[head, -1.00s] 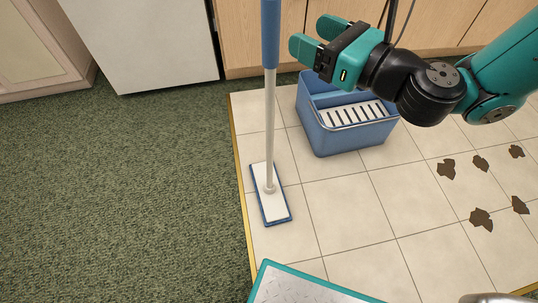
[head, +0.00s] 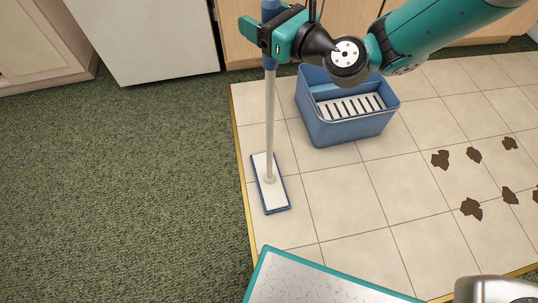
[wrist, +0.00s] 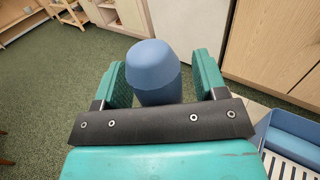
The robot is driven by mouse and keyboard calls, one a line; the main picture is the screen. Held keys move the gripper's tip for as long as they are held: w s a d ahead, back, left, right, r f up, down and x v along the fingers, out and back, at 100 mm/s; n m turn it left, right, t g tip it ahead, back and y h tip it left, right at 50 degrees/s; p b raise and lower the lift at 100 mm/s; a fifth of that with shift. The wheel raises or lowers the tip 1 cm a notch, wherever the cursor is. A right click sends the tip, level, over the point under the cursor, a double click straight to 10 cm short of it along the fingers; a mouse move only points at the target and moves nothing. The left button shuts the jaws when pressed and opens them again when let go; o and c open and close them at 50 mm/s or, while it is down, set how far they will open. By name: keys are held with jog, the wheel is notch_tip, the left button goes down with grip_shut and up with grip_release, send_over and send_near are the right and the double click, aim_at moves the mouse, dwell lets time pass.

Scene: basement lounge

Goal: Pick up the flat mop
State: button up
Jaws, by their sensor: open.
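The flat mop (head: 270,120) stands upright, its white and blue flat head on the tiles near the carpet edge. Its blue handle top (wrist: 153,68) shows large in the wrist view. My gripper (head: 258,27) is at the blue grip of the handle, near the top of the head view. In the wrist view my gripper (wrist: 160,82) is open, with one teal finger on each side of the handle. Small gaps show between the fingers and the handle. The handle's top end is cut off in the head view.
A blue bucket (head: 345,133) with a slotted white wringer stands on the tiles right of the mop. Several brown stains (head: 471,208) lie on the tiles at right. Cabinets and a white appliance (head: 145,40) line the back. Green carpet (head: 130,190) is clear at left.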

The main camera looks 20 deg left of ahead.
jog(key=c, duration=1.1)
jog(key=shift+r, duration=0.1)
grip_shut()
